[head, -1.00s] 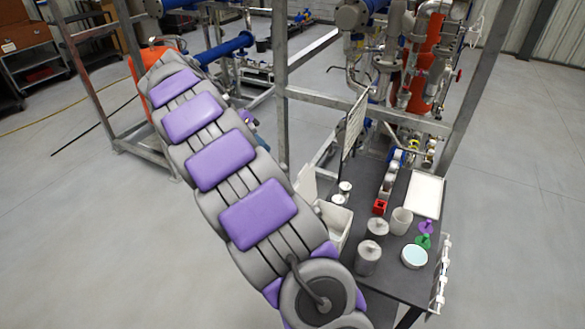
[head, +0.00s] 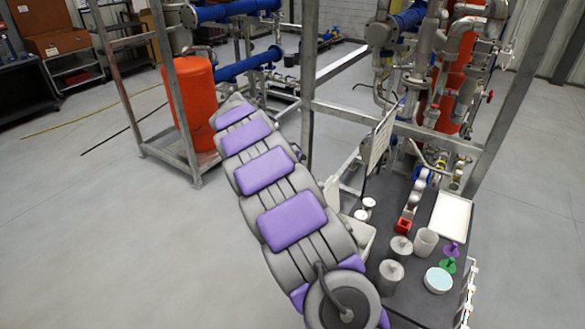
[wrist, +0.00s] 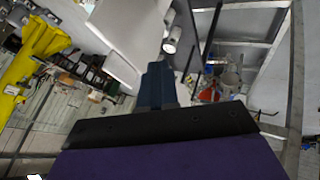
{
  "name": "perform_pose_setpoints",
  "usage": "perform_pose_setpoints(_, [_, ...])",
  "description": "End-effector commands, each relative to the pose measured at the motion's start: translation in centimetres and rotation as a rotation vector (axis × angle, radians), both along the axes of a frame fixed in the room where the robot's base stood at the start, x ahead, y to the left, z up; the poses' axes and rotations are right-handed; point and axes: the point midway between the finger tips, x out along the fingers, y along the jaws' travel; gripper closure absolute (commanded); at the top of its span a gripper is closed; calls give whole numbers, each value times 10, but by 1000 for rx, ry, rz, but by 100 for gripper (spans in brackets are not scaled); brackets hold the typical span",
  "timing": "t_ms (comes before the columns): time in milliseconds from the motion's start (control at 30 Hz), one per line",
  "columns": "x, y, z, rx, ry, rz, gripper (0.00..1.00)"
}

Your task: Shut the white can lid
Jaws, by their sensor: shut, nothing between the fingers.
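The white can (head: 358,236) is a pale box-like bin at the left side of the dark table, partly hidden by my arm. Its white lid (head: 332,194) stands raised at the bin's left and back edge, so the can is open. My gripper (wrist: 158,82) shows in the wrist view as dark blue fingers, closed together and empty. In the head view my purple and grey arm reaches up and left past the can, and the gripper itself cannot be made out. Pale panels (wrist: 130,35) lie beyond the fingers in the wrist view; I cannot tell if one is the lid.
A metal frame (head: 308,120) with pipes stands behind. Open floor (head: 120,250) lies left.

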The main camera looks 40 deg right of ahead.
Motion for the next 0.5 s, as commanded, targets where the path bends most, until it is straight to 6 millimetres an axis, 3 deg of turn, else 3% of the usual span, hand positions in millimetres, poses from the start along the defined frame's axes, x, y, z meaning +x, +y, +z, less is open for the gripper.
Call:
perform_pose_setpoints(200, [-24, -9, 5, -1, -2, 0, 100])
perform_pose_setpoints(500, [-36, -14, 7, 0, 0, 0, 100])
